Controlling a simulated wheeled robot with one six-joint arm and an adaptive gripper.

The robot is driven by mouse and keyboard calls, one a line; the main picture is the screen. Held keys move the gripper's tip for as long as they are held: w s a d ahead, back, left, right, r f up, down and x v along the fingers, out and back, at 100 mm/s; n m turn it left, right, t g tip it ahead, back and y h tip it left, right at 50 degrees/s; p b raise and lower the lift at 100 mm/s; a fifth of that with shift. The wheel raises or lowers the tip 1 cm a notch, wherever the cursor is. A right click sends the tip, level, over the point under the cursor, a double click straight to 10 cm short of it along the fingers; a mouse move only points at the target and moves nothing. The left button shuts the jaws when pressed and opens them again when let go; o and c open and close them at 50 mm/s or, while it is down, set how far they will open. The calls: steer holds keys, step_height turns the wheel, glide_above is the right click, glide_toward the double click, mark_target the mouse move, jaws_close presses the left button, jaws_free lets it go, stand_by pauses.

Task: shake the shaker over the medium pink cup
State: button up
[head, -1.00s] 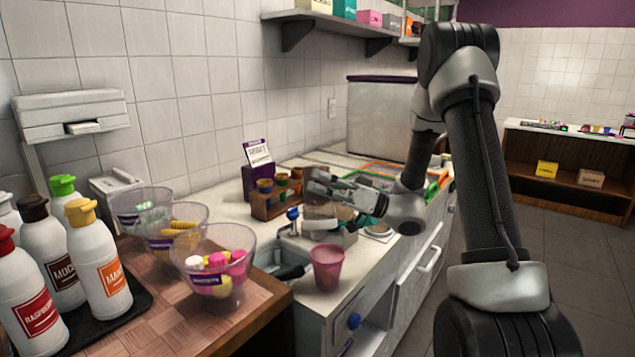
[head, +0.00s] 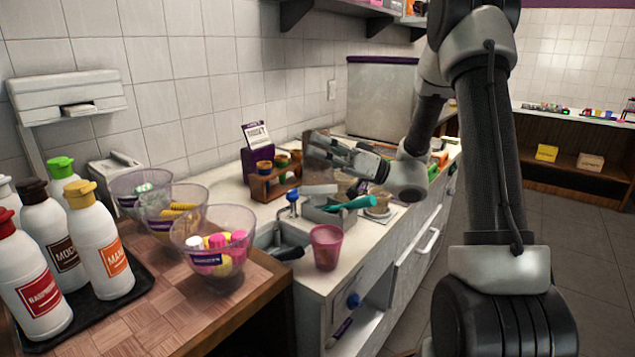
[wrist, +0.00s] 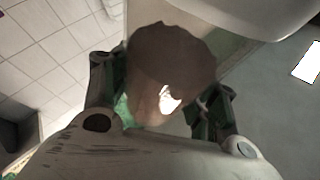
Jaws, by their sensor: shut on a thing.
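The pink cup (head: 326,250) stands upright near the front edge of the white counter in the head view. My gripper (head: 318,148) is above the counter, higher than the cup and farther back, not touching it. In the wrist view a brown, round-ended thing (wrist: 172,70) with a bright patch sits between my gripper's fingers (wrist: 165,105); I take it to be the shaker. The gripper is shut on it. In the head view the held thing is hard to make out against the fingers and clutter, and its tilt cannot be told.
A grey bin with a teal-handled tool (head: 350,203) lies under the gripper. A wooden rack with small cups (head: 272,180) stands behind. Clear topping bowls (head: 228,268) and sauce bottles (head: 100,250) stand on the wooden counter at left.

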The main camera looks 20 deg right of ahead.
mark_target(317, 166)
steer(key=shift+r, duration=1.9)
step_height(317, 166, down, 8)
steer(key=shift+f, duration=0.1)
steer(key=shift+r, duration=4.15)
